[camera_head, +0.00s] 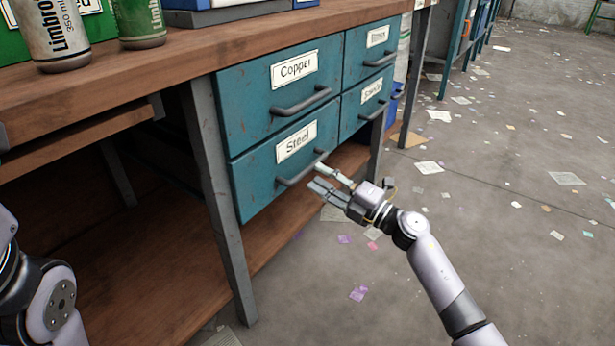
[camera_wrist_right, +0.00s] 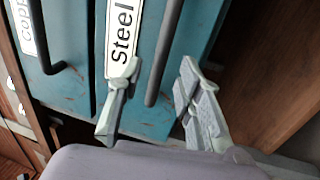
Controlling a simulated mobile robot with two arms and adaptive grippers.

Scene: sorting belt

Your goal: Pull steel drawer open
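The steel drawer (camera_head: 250,178) is a worn teal drawer, lower left in the block of drawers under the bench. It looks shut, with its front level with the copper drawer above. Its white label reads "Steel". Its dark bar handle (camera_head: 291,181) runs along the front below the label. My right gripper (camera_head: 319,177) is open at the right end of this handle. In the right wrist view the handle (camera_wrist_right: 165,55) lies between the two spread fingers; I cannot tell whether they touch it. My left gripper is out of view; only part of the left arm shows.
The copper drawer (camera_head: 268,95) and two more labelled drawers adjoin the steel one. A wooden lower shelf (camera_head: 160,285) and a grey table leg (camera_head: 215,195) stand below and to the left. Cans (camera_head: 50,35) stand on the bench top. The littered floor at right is open.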

